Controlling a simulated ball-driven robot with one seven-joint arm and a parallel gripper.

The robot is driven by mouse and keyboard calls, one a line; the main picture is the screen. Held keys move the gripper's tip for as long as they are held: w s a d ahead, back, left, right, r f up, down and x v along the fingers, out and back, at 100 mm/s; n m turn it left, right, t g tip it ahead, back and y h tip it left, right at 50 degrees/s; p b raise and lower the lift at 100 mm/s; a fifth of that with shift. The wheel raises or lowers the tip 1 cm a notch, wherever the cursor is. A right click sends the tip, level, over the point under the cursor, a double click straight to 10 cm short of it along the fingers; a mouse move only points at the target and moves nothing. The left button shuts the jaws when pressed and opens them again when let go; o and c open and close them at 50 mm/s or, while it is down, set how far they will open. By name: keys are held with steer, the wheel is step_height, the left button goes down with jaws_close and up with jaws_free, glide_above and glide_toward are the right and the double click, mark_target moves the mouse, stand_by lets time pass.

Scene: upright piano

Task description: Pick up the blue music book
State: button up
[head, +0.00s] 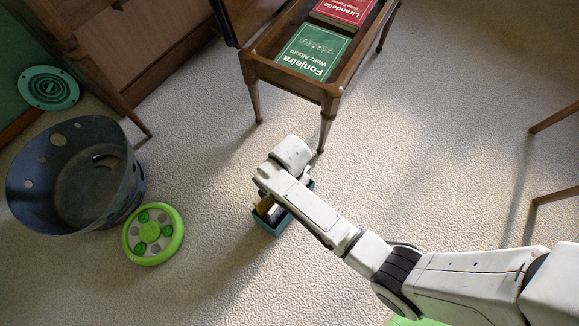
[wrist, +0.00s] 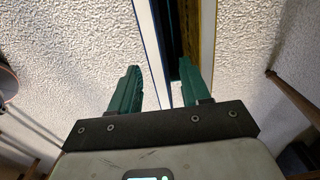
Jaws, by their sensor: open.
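In the wrist view my gripper (wrist: 158,66) is open, with its two green fingers apart. A narrow white strip with blue edges (wrist: 153,32) runs between the fingers and looks like a book seen edge-on. I cannot tell whether it is the blue music book. A dark gap with a yellowish part lies to its right, by the right finger. In the head view my wrist covers most of that low spot on the carpet. Teal, gold and white parts show beneath it, and no blue cover can be made out.
An open wooden piano bench (head: 329,88) holds a green book (head: 312,52) and a red book (head: 345,10). A dark perforated bin (head: 40,190) and a lime-green round object (head: 153,234) stand at left. Thin wooden legs (head: 556,194) are at right. Carpet between is clear.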

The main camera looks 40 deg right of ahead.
step_height(320, 180, down, 4)
steer(key=shift+d+f+b, duration=0.1)
steer(key=shift+d+b, duration=0.05)
steer(key=shift+b, duration=0.9)
jaws_close()
